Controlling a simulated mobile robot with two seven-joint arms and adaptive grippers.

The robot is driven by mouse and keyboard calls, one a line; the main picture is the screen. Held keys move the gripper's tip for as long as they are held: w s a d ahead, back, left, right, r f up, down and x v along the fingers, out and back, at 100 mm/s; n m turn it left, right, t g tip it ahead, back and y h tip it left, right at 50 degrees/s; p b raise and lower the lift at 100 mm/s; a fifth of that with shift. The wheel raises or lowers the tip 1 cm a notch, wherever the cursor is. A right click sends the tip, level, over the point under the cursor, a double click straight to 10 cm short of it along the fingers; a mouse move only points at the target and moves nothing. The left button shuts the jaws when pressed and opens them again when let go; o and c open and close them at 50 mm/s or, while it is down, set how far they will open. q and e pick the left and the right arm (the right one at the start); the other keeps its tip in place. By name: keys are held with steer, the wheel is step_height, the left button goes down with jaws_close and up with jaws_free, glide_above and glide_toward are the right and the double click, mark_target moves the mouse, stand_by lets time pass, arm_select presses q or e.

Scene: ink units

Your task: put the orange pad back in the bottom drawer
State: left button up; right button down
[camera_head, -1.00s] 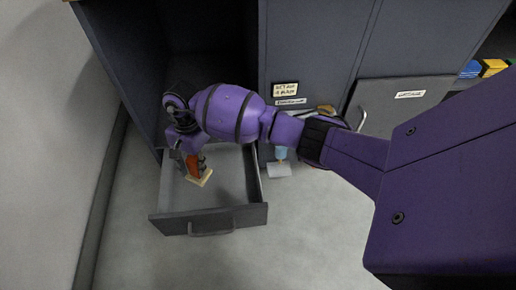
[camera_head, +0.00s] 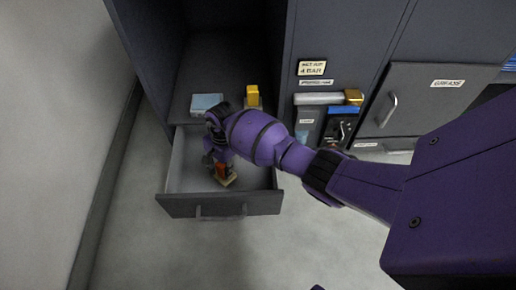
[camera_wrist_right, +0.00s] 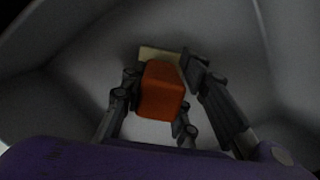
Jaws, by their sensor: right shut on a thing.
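The bottom drawer (camera_head: 182,206) is pulled open below the dark cabinet. My right gripper (camera_head: 218,164) is inside the outline of the open drawer, pointing down. It is shut on the orange pad (camera_head: 222,170), which has a pale cream plate at its far end. In the right wrist view the orange pad (camera_wrist_right: 162,92) sits between the fingers of my right gripper (camera_wrist_right: 160,88), with grey drawer walls around it. I cannot tell whether the pad touches the drawer floor. My left gripper is not in view.
A light blue box (camera_head: 207,103) and a yellow item (camera_head: 252,95) stand on the shelf above the drawer. Labelled cabinet fronts and a closed door with a handle (camera_head: 391,110) are to the right. The floor (camera_head: 300,245) in front of the drawer is clear.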

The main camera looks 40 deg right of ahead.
steer(key=shift+f, duration=0.75)
steer(key=shift+f+b, duration=0.1)
steer(key=shift+b, duration=0.2)
steer(key=c, duration=1.4)
jaws_free()
steer(key=shift+o, duration=0.2)
